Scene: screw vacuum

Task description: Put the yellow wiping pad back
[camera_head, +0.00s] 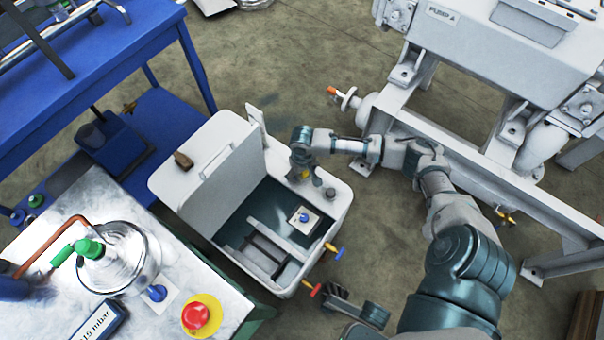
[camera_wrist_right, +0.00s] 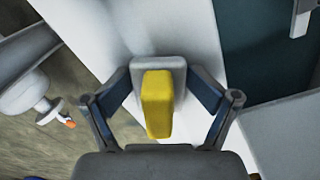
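My right gripper (camera_head: 303,168) is over the back right rim of the open white box (camera_head: 172,190). In the right wrist view its two fingers (camera_wrist_right: 160,88) close in from both sides on a grey block with the yellow wiping pad (camera_wrist_right: 157,105) in front.
The box interior is dark, with a blue-knobbed white plate (camera_head: 303,220) and grey bars inside. A metal table (camera_head: 185,250) with a glass vessel and red button stands at lower left. A blue frame (camera_head: 120,50) is upper left, a white pump frame (camera_head: 490,60) upper right.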

